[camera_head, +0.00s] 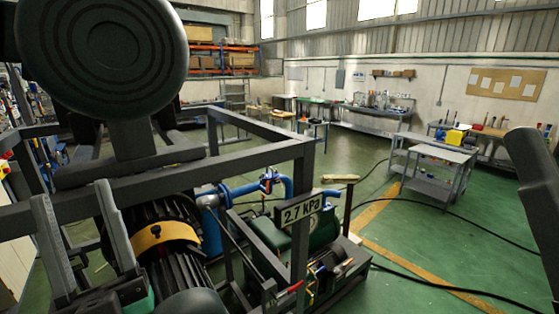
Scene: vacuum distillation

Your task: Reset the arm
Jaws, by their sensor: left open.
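My left gripper (73,193) is at the lower left in the head view. Its two grey fingers point up and stand apart, with nothing between them. They are in front of a dark metal frame (250,165); I cannot tell whether they touch it. Large dark rounded parts of my arm fill the upper left. A dark grey link at the right edge looks like part of my right arm; no right gripper shows.
A pump skid (325,240) with blue pipe (240,189) and a "2.7 kPa" sign (300,207) stands inside the frame. A grey table (440,154) stands to the right. Black cables (455,213) cross the green floor. Benches line the back wall.

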